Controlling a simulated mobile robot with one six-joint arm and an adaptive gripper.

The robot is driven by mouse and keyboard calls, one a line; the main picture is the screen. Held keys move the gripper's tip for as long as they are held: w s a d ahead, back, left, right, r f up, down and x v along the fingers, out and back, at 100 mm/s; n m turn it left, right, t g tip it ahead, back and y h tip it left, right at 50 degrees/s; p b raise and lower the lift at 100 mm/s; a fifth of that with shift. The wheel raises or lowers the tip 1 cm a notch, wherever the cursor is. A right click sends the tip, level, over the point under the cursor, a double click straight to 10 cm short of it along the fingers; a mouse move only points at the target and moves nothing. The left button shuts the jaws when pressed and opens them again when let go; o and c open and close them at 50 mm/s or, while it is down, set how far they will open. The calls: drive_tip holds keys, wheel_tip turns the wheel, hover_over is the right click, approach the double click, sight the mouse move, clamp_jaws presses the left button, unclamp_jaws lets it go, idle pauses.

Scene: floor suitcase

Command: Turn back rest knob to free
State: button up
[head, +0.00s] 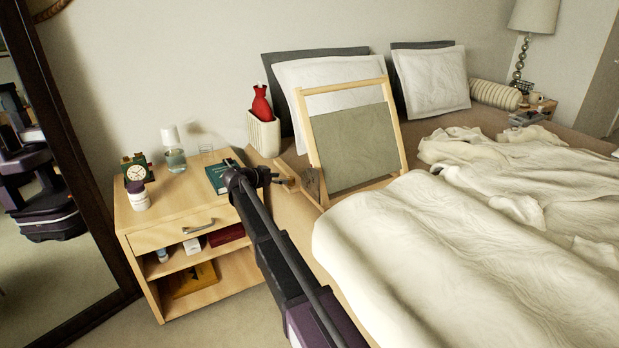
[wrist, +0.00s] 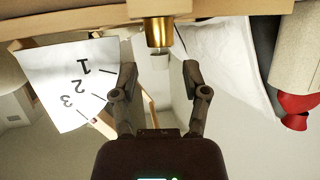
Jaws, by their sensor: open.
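The back rest (head: 352,146), a pale wooden frame with grey-green cloth, stands tilted on the bed. In the wrist view, which looks upside down, a brass knob (wrist: 159,33) sticks out from a wooden part at the top. Left of it a white card (wrist: 68,82) shows the numbers 1, 2 and 3 with short lines. My gripper (wrist: 157,70) is open and empty. Its two fingers lie left and right below the knob in the picture, apart from it. In the head view my gripper (head: 282,181) is beside the back rest's left side; the knob cannot be made out there.
A nightstand (head: 180,212) stands left of my arm, with a clock (head: 137,172), a glass carafe (head: 174,158) and a green book (head: 222,177). A red bottle (head: 261,101) in a white holder (head: 263,134) stands behind. A rumpled duvet (head: 400,235) fills the right.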

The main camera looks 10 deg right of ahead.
drive_tip(key=p+v, duration=0.2)
drive_tip(key=v, duration=0.4)
drive_tip(key=s+d+r+n+g+y+p, duration=0.1)
drive_tip(key=s+d+r+n+y+p, duration=0.1)
drive_tip(key=s+p, duration=0.4)
drive_tip(key=s+d+r+n+g+y+p, duration=0.1)
drive_tip(key=s+d+r+n+g+p, duration=0.1)
drive_tip(key=s+d+r+p, duration=0.2)
drive_tip(key=s+d+r+n+g+y+p, duration=0.1)
drive_tip(key=s+d+r+p, duration=0.3)
drive_tip(key=s+p, duration=0.4)
drive_tip(key=s+n+y, duration=0.1)
drive_tip(key=s, duration=0.1)
drive_tip(key=shift+s+d+g+y+p, duration=0.3)
drive_tip(key=shift+d+g+p, duration=0.05)
drive_tip(key=shift+g+p, duration=0.05)
drive_tip(key=s+f+n+g+y, duration=0.2)
drive_tip(key=s+n+y, duration=0.4)
drive_tip(key=s, duration=1.2)
drive_tip(key=shift+s+f, duration=0.3)
drive_tip(key=shift+d, duration=0.15)
